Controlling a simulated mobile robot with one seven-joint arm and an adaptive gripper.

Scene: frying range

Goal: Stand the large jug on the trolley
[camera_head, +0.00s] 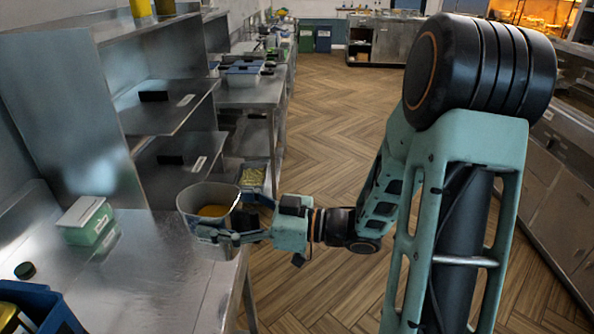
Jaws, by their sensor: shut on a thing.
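The large jug (203,197) is a grey, wide-mouthed vessel with orange-yellow contents, in the middle left of the head view. My gripper (228,236) is shut on the jug from its right side, with the fingers around its lower part. The jug looks roughly upright, at the right edge of the steel counter (150,290). I cannot tell whether its base touches the counter or is raised above it. No trolley can be made out with certainty in this view.
A green and white box (88,222), a dark round lid (25,270) and a blue crate (45,305) are on the counter. Steel shelves (170,105) rise behind it. The wooden floor (325,110) is open in the middle, with cabinets (565,200) along the right.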

